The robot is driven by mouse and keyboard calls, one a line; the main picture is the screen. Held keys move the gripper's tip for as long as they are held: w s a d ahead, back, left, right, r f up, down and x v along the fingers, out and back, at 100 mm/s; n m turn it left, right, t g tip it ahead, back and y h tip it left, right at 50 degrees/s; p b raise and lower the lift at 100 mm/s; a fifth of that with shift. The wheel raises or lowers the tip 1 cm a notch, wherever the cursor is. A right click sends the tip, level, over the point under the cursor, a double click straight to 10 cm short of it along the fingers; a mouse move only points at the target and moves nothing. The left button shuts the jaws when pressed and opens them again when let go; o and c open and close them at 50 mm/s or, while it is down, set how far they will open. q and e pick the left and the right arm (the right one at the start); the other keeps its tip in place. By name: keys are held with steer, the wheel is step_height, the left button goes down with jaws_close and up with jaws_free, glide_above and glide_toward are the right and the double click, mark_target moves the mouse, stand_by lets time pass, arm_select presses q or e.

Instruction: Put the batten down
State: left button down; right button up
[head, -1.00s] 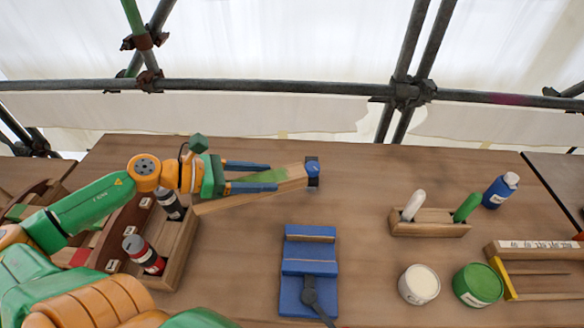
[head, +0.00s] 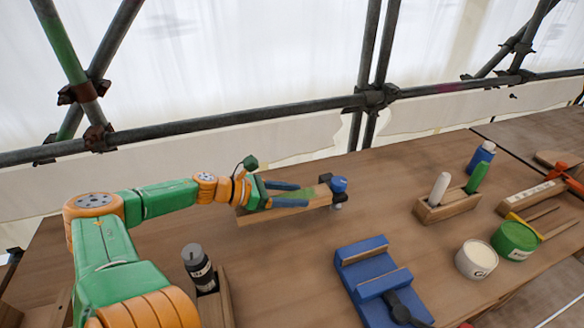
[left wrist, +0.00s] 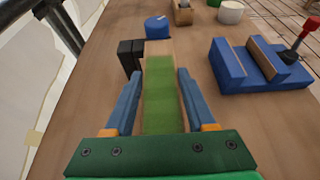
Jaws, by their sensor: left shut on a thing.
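In the left wrist view the batten (left wrist: 159,95) runs lengthwise between the fingers of the left gripper (left wrist: 158,82). Its far end is close to a blue-capped fitting (head: 338,188) with black blocks (left wrist: 130,57). My right gripper is not in view.
A blue vise-like fixture (head: 365,262) stands front centre. A wooden holder (head: 446,207) with a white and a green stick, a blue bottle (head: 481,157), a white pot (head: 476,260) and a green pot (head: 514,240) are to the right. A dark bottle (head: 198,266) stands front left. Mid-bench is clear.

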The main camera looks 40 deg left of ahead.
mark_target(248, 218)
arm_select(q)
steer(key=f+b, duration=0.2)
steer(key=f, duration=0.2)
steer(key=f+b, duration=0.3)
steer(key=f, duration=0.2)
steer(key=shift+s+a+b, duration=0.2)
steer(key=shift+b, duration=0.1)
steer(key=shift+w, duration=0.1)
steer(key=shift+f, duration=0.1)
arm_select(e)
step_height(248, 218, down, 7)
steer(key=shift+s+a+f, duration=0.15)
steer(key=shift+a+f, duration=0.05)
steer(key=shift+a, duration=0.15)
arm_select(q)
steer(key=shift+c, duration=1.2)
jaws_free()
